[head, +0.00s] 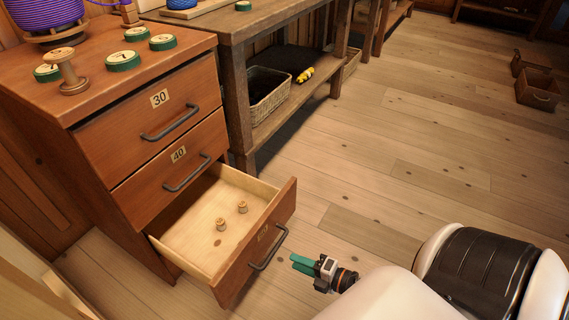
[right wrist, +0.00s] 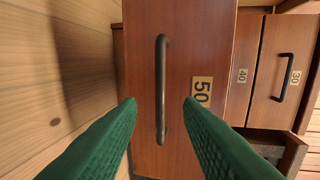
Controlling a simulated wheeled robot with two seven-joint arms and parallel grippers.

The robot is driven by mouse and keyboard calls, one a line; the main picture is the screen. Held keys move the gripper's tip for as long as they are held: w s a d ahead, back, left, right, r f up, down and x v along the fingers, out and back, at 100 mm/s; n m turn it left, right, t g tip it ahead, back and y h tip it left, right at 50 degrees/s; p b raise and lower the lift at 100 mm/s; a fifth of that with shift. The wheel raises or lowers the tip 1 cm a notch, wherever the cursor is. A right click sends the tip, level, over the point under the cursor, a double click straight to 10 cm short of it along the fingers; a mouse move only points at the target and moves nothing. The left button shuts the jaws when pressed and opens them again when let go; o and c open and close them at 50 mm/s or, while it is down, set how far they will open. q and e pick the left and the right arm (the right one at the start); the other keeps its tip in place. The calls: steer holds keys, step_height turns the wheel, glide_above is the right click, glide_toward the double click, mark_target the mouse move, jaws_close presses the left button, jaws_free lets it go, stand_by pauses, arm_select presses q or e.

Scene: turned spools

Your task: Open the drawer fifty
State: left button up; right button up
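The bottom drawer stands pulled out of the brown cabinet (head: 95,115); its front (head: 240,275) faces my right gripper. The right wrist view shows the number 50 (right wrist: 202,91) on that front. Its dark bar handle (head: 268,250) also shows in the right wrist view (right wrist: 161,90). My right gripper (head: 292,262), with green fingers, is open and empty, just in front of the handle and apart from it. In the right wrist view its fingertips appear on either side of the handle. Two small wooden spools (head: 231,215) stand inside the drawer. My left gripper is not in view.
Drawers 30 (head: 165,115) and 40 (head: 185,170) above are shut. Several green discs (head: 123,60) and a wooden spool (head: 67,70) sit on the cabinet top. A workbench (head: 240,100) with a basket (head: 268,95) stands beside it.

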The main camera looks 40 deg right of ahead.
steer(key=shift+v, duration=1.35)
